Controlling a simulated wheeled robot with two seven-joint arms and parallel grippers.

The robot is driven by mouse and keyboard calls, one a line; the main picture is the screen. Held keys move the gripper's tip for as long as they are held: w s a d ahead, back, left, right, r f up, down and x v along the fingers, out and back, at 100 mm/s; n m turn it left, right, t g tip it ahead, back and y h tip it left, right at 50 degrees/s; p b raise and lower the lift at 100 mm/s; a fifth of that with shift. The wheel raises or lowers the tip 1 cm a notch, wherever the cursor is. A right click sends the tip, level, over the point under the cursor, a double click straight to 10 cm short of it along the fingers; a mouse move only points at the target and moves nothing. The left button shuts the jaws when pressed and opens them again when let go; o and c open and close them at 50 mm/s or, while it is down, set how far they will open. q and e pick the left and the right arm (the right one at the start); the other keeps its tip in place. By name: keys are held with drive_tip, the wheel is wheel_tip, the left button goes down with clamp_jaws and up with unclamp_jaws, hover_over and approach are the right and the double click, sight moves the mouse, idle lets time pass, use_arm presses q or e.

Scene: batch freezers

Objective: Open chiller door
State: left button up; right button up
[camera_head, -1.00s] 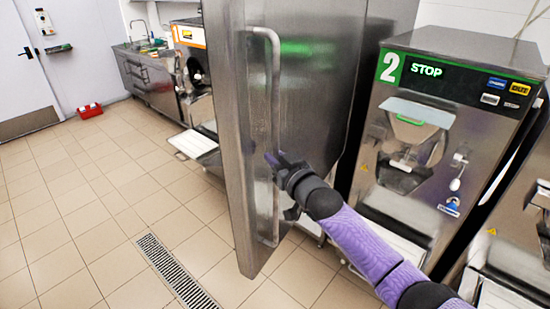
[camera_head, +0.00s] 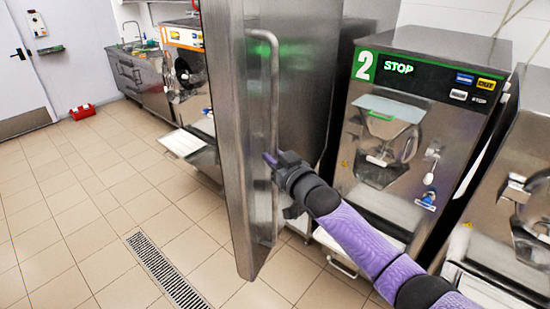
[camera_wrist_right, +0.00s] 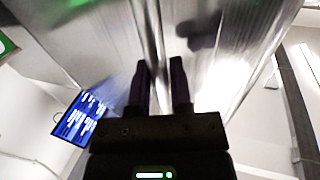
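The tall steel chiller door (camera_head: 236,120) stands swung out from its cabinet, its edge turned toward me. Its long vertical bar handle (camera_head: 274,90) is on the face to the right. My right gripper (camera_head: 271,166) is at the handle's middle, with one fingertip showing past the bar. In the right wrist view, the two dark fingers (camera_wrist_right: 161,70) lie on either side of the handle bar (camera_wrist_right: 152,30), shut on it. The chiller's inside is hidden behind the door. My left gripper is not in view.
Batch freezer 2 (camera_head: 400,120) stands close to the right of the door, behind my right arm. Freezer 1 (camera_head: 182,75) is behind on the left.

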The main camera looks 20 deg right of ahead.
drive_tip(key=o, duration=0.3)
drive_tip(key=s+d, duration=0.2)
drive_tip(key=s, duration=0.7)
drive_tip(key=shift+s, duration=0.35)
